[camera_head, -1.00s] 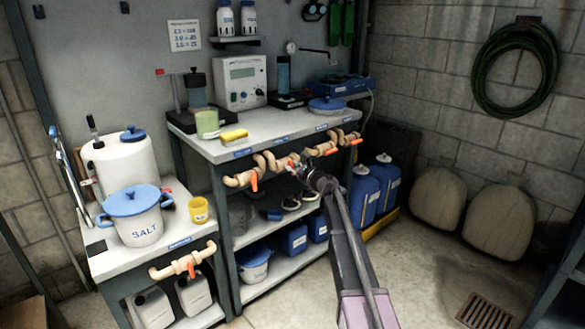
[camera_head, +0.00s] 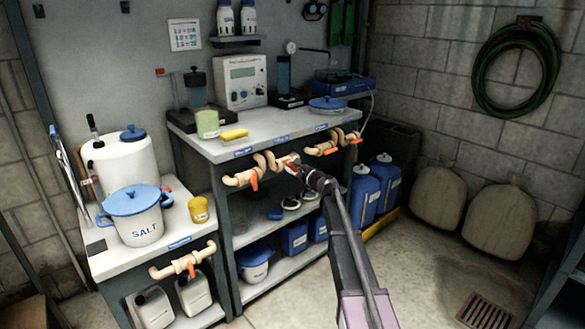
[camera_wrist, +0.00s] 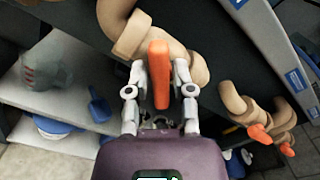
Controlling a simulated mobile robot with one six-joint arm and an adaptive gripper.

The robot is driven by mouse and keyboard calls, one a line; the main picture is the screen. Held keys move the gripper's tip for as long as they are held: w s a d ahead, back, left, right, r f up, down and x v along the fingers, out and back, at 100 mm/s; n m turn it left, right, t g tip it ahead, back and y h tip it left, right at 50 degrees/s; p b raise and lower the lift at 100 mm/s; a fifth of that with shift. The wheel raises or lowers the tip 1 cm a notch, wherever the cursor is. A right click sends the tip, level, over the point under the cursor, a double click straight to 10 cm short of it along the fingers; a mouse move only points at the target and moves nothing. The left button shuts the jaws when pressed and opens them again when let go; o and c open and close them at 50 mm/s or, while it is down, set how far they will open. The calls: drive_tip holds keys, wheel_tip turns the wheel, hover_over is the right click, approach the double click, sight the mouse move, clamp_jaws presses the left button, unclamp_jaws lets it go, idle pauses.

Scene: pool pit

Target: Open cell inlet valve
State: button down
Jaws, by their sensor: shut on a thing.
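My gripper (camera_head: 300,172) is at the middle part of the row of tan pipes along the front edge of the tall bench. In the wrist view, its two grey fingers (camera_wrist: 160,100) are shut on an orange valve handle (camera_wrist: 160,62), one finger on each side. The handle points down from a tan pipe (camera_wrist: 135,32) towards the palm. The handle also shows in the head view (camera_head: 291,168), partly covered by the gripper. The labels are too small to read, so I cannot tell which valve is the cell inlet.
Other orange handles hang nearby on the left (camera_head: 253,182) and right (camera_head: 328,151). Another valve (camera_head: 190,267) is on the low bench at the left. Blue jugs (camera_head: 364,198) stand right of the bench. The floor (camera_head: 425,270) in front is clear.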

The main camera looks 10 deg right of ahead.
drive_tip(key=n, duration=0.5)
drive_tip(key=shift+a+f+n, duration=0.1)
drive_tip(key=shift+f+n, duration=0.1)
drive_tip(key=shift+n, duration=0.1)
drive_tip(key=shift+f+n, duration=0.1)
drive_tip(key=shift+n, duration=2.1)
drive_tip(key=c, duration=0.6)
unclamp_jaws()
drive_tip(key=shift+s, duration=0.2)
drive_tip(key=v, duration=1.1)
drive_tip(key=shift+s+d, duration=0.25)
drive_tip(key=shift+s, duration=0.05)
